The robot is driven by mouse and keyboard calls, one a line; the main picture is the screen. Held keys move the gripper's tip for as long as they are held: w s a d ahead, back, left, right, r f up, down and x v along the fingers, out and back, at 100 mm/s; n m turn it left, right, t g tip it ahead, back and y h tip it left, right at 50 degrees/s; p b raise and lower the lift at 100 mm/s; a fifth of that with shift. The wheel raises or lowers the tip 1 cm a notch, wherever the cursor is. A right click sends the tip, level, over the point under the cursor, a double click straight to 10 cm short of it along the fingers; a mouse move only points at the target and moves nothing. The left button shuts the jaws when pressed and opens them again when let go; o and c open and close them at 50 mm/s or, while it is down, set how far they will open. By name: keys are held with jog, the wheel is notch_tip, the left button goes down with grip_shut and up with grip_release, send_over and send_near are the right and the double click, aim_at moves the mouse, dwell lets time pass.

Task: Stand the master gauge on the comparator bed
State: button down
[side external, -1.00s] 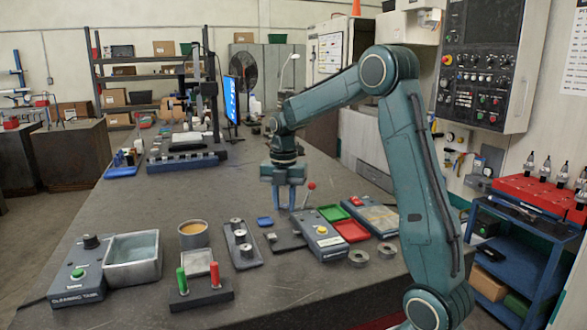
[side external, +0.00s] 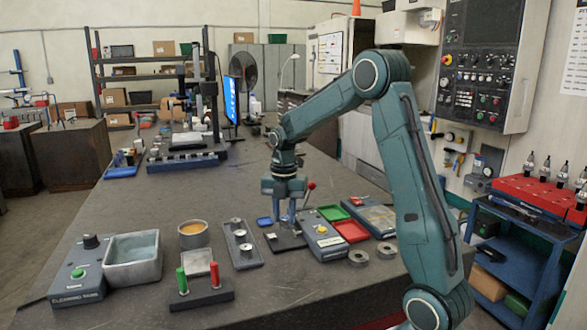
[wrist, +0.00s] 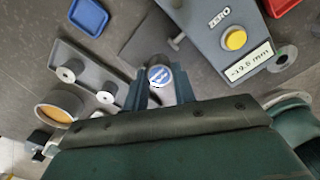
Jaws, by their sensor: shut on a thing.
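My gripper (side external: 288,221) points down over the dark comparator bed (side external: 286,243). In the wrist view my gripper (wrist: 161,85) is shut on the master gauge (wrist: 160,75), a metal cylinder with a blue and white label on top. The bed (wrist: 142,44) shows there as a dark plate behind the gauge. The gauge's foot is hidden, so I cannot tell whether it touches the bed. The grey comparator box (side external: 322,243) stands right of the bed, with a yellow button and a red-knobbed lever (side external: 311,185). Its display (wrist: 250,63) reads -19.5 mm.
A grey rack (side external: 254,258) with metal pieces on it stands left of the bed. Blue (side external: 264,222), red (side external: 351,231) and green (side external: 332,212) trays lie nearby. Metal rings (side external: 386,251) lie at the front right. A pot with orange contents (side external: 194,237) stands further left.

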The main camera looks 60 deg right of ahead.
jog(key=shift+f, duration=1.3)
jog(key=c, duration=1.1)
grip_release()
jog(key=shift+o, duration=0.2)
notch_tip(320, 180, up, 14)
jog(key=shift+f, duration=0.1)
